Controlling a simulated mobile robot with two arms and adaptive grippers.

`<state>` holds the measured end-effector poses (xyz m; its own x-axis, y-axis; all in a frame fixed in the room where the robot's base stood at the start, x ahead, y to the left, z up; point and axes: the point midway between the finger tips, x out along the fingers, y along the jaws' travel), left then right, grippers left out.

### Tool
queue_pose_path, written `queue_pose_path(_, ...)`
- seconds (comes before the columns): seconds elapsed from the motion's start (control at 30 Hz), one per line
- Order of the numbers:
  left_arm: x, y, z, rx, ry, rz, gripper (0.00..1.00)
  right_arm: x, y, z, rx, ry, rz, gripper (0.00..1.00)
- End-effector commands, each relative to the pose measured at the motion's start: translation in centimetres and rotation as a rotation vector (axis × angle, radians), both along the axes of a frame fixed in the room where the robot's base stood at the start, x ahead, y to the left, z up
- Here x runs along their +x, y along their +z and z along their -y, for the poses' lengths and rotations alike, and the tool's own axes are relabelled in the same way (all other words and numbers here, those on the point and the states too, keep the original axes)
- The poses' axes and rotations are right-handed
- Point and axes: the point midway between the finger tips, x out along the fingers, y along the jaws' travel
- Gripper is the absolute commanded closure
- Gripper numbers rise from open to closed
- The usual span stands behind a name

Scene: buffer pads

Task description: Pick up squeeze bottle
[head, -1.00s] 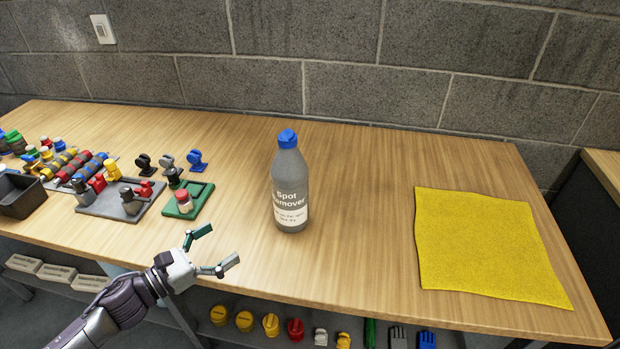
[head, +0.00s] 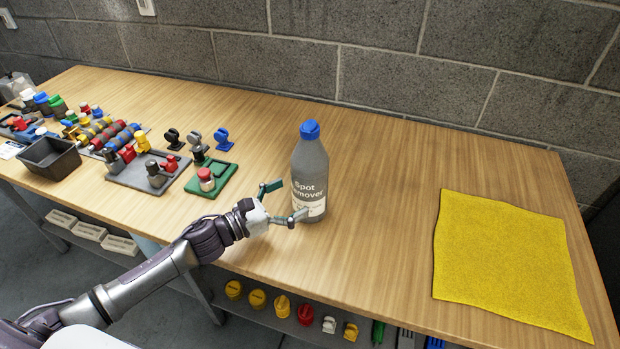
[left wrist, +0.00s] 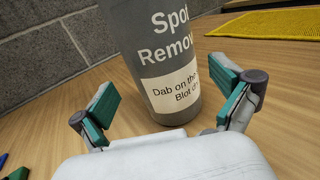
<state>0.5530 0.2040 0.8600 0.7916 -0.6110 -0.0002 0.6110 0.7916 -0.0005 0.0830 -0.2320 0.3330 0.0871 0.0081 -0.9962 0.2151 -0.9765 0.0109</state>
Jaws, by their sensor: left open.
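The squeeze bottle (head: 309,172) is grey with a blue cap and a "Spot Remover" label, and stands upright on the wooden table. My left gripper (head: 283,201) is open at the bottle's left front side, low near the table. In the left wrist view the bottle (left wrist: 158,50) rises just ahead of the open fingers (left wrist: 165,112), with its lower part roughly between them. Whether a finger touches it I cannot tell. One finger overlaps the label in the head view. My right gripper is not in view.
A yellow cloth (head: 510,265) lies on the right of the table. The table behind the bottle is clear.

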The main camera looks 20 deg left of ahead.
Motion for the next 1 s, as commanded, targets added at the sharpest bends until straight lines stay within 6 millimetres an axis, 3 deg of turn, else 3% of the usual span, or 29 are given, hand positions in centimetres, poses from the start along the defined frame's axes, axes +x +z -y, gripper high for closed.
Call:
queue_pose_path(0.23,2.5,1.3,2.2,0.000,0.000,0.004,0.00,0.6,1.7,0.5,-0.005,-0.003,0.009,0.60)
queue_pose_path(0.33,3.4,0.9,2.9,-0.002,0.000,0.001,0.00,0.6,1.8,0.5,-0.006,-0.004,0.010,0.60)
queue_pose_path(0.67,3.9,0.7,3.3,0.001,0.000,0.000,0.02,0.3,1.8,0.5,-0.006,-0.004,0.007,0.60)
queue_pose_path(1.0,3.9,0.7,3.3,0.001,0.000,0.001,0.58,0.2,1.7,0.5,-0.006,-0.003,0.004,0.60)
